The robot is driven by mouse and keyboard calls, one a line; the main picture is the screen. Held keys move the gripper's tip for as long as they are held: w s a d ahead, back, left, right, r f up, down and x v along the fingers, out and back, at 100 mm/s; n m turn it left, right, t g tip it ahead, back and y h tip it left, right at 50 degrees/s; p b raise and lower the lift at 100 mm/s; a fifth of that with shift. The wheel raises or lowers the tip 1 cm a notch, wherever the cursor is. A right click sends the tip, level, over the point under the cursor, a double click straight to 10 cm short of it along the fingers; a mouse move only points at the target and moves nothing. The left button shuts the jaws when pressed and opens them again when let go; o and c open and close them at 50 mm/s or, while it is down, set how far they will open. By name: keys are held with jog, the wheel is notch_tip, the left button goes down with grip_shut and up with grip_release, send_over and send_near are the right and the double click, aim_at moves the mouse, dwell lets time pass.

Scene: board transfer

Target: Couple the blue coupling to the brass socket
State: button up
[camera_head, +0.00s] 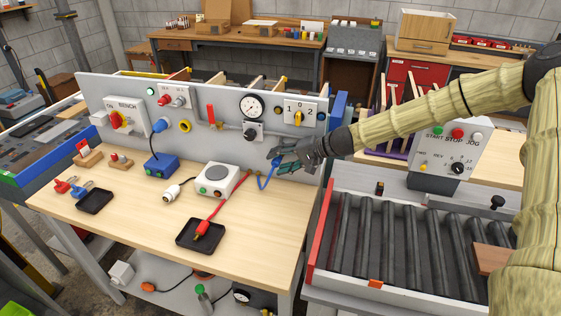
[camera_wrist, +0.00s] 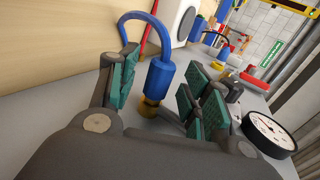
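The blue coupling (camera_wrist: 160,76) is a blue cylinder with a blue hose (camera_wrist: 136,18) looping from its outer end. In the wrist view its inner end meets the brass socket (camera_wrist: 150,108) on the grey panel, in line with it; I cannot tell how fully it is seated. My gripper (camera_wrist: 162,88) is open, with one green-padded finger on each side of the coupling and a visible gap to both. In the head view my gripper (camera_head: 279,160) is at the panel's right part, the blue coupling (camera_head: 277,162) shows at its fingers, and the socket is hidden.
A pressure gauge (camera_head: 252,106) and a switch plate (camera_head: 300,112) are on the panel above my gripper. A white box (camera_head: 217,180) and a black tray (camera_head: 200,234) with a red coupling (camera_head: 202,229) are on the bench. A roller conveyor (camera_head: 400,240) stands to the right.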

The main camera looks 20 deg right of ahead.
jog(key=v, duration=1.2)
dwell(0.5)
dwell(0.4)
